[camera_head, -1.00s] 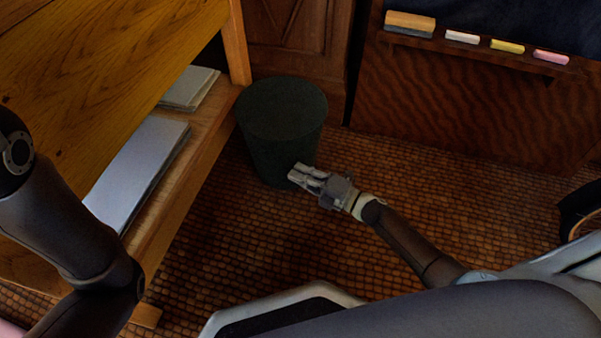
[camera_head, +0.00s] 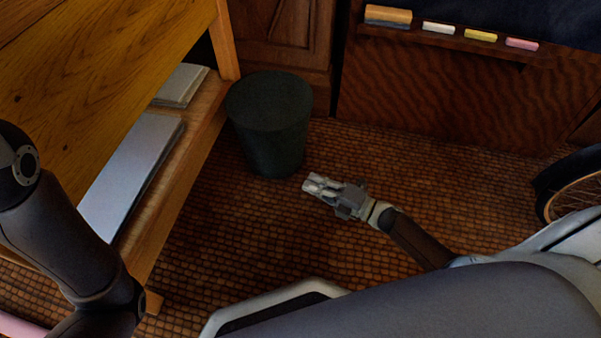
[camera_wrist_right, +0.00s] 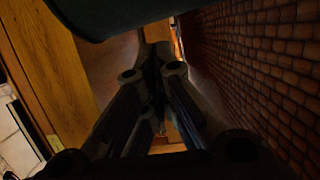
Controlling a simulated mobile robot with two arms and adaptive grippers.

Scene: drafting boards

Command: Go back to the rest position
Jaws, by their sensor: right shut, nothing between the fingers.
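My right gripper (camera_head: 312,185) is shut and empty in the head view. It is over the tiled floor, just right of and in front of the dark green bin, with a small gap in the picture between them. In the right wrist view its fingers (camera_wrist_right: 155,75) are together. My left arm comes in at the left edge of the head view, but its gripper is out of the picture.
The dark green bin (camera_head: 270,130) stands by a wooden desk (camera_head: 100,65) with paper stacks (camera_head: 130,170) on its low shelf. A chalk ledge (camera_head: 450,42) holds an eraser (camera_head: 388,15) and chalks. A spoked wheel (camera_head: 572,190) is at the right. The floor (camera_head: 400,180) between is clear.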

